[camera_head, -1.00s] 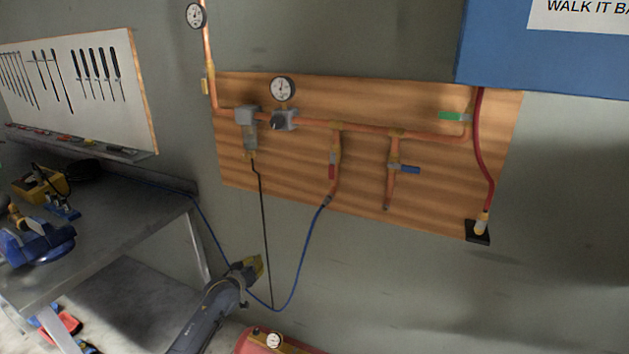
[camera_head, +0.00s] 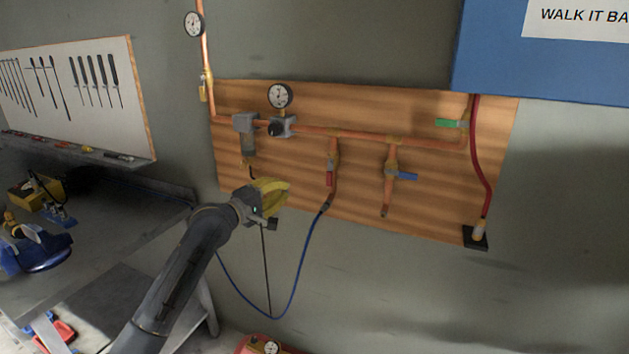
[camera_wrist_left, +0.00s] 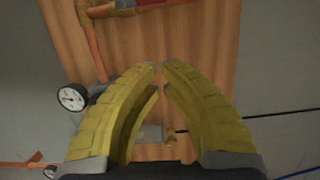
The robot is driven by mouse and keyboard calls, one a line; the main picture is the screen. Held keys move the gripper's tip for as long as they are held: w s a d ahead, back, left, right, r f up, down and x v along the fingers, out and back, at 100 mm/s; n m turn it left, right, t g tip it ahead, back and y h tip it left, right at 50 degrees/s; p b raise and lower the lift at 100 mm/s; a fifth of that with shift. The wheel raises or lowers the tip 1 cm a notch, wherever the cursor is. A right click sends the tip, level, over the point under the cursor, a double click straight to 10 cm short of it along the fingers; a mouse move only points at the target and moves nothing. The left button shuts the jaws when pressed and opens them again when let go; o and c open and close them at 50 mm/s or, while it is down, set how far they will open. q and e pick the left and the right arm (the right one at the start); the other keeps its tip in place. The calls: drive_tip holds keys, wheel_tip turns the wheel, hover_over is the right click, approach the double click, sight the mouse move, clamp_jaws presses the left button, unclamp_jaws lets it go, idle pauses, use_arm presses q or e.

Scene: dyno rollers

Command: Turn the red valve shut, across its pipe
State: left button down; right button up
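The red valve handle (camera_head: 329,179) hangs on a copper drop pipe (camera_head: 333,150) on the wooden board. The handle points down, along its pipe. In the left wrist view a red piece (camera_wrist_left: 150,3) shows at the top edge, beyond my fingers. My left gripper (camera_head: 287,187) is in front of the board, to the left of the red handle and apart from it. Its yellow fingers also show in the wrist view (camera_wrist_left: 160,75). Their tips are close together with a narrow gap and nothing between them. My right gripper is not in view.
A blue-handled valve (camera_head: 405,176) and a green-handled valve (camera_head: 450,123) sit to the right. A regulator with a gauge (camera_head: 280,96) is up and left. A blue hose (camera_head: 304,258) hangs below the red valve. A workbench (camera_head: 110,225) stands at left.

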sight(330, 173)
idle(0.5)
use_arm(q)
drive_tip(key=w+d, duration=0.6)
drive_tip(key=d, duration=0.3)
drive_tip(key=shift+w+d, duration=0.25)
drive_tip(key=shift+d, duration=0.1)
idle(0.4)
